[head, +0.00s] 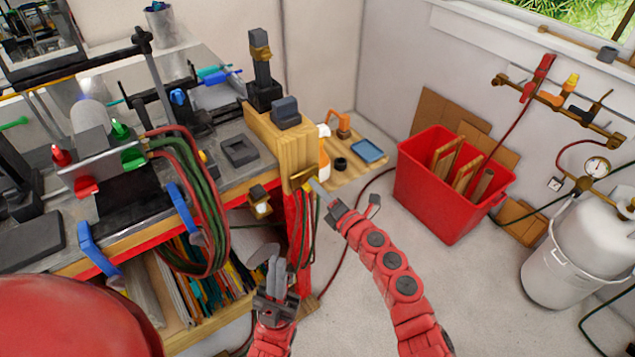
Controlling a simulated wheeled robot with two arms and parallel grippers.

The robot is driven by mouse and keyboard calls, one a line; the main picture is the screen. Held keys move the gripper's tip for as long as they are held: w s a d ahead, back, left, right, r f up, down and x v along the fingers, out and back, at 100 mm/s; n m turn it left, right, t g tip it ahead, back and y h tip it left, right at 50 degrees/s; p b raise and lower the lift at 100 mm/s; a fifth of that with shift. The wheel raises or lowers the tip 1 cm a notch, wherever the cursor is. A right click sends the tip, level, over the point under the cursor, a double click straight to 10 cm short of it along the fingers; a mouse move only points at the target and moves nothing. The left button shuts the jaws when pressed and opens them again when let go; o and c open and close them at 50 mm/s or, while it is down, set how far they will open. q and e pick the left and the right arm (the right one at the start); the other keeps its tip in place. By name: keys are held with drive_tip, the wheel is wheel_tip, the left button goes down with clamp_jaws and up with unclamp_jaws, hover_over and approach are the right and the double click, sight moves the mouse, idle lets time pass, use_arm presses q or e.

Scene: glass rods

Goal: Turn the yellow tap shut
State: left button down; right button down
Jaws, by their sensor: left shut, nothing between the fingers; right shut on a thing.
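A yellow tap (571,82) stands on the brass pipe manifold (553,99) on the wall at the upper right, above a small orange part. My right gripper (316,186) is far from it, at the corner of the workbench. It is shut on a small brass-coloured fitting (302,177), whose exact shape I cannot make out. My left gripper (275,268) is shut and empty, lower down in front of the bench's lower shelf. No gripper touches the tap.
A red tap (541,70) sits left of the yellow one. A red crate (447,211) with wooden pieces and a white gas cylinder (597,235) stand on the floor below. Hoses (207,205) hang over the cluttered bench. The floor around my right arm looks clear.

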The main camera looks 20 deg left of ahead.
drive_tip(key=m+p, duration=0.3)
drive_tip(key=m, duration=0.1)
drive_tip(key=shift+m, duration=0.3)
drive_tip(key=shift+f, duration=0.1)
idle(0.4)
drive_tip(key=c, duration=0.8)
unclamp_jaws()
drive_tip(key=shift+d, duration=0.1)
drive_tip(key=shift+c, duration=0.2)
drive_tip(key=b+v, duration=0.3)
drive_tip(key=v, duration=1.4)
drive_tip(key=shift+s+d+f, duration=0.15)
drive_tip(key=shift+s, duration=0.05)
